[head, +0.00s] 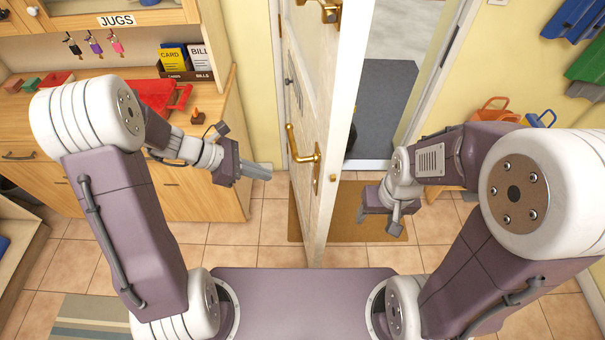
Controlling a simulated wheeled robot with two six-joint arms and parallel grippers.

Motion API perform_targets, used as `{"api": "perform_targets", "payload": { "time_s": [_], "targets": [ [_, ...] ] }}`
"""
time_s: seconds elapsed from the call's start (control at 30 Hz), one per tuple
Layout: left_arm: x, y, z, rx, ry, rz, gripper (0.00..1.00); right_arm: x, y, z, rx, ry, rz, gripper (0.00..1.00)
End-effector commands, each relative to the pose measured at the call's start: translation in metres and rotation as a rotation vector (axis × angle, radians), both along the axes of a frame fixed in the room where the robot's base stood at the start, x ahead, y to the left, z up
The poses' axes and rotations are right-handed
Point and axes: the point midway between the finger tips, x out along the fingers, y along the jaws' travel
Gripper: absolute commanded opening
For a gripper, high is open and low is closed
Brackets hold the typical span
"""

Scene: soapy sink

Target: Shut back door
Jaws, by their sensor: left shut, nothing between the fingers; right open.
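The back door (322,125) is a cream panelled door standing ajar, seen nearly edge-on in the middle of the head view. It has a brass lever handle (304,150) on its left face, and brass fittings show at its top. The doorway (385,100) is open to the right of the door. My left gripper (262,171) is shut and empty, just left of the door and a little below the handle, apart from it. My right gripper (378,222) is open and empty, to the right of the door's edge, over the doormat.
A brown doormat (345,235) lies on the tiled floor under the door. A wooden dresser (200,195) with a red tray (160,95) and card boxes stands at left. Orange and blue watering cans (495,110) stand at right. A dark mat (385,95) lies beyond the doorway.

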Motion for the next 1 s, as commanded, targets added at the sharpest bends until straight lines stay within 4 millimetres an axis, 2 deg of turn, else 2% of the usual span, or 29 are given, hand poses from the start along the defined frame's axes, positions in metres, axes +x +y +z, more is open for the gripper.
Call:
{"api": "perform_targets", "payload": {
  "time_s": [0.43,0.53,0.7,1.0],
  "targets": [
    [0.011,-0.068,-0.066,0.005,0.003,-0.007,0.0,0.001,0.0,-0.009,0.0,-0.001,0.0,0.61],
    [0.015,-0.085,-0.06,0.004,0.0,-0.008,0.0,0.001,0.0,-0.002,0.0,-0.001,0.0,0.61],
    [0.019,-0.101,-0.061,0.004,-0.001,-0.006,0.0,0.001,0.0,0.001,0.0,-0.001,0.0,0.61],
    [0.02,-0.105,-0.061,0.004,0.0,-0.003,0.0,0.001,0.0,0.001,0.0,-0.001,0.0,0.61]
  ]
}}
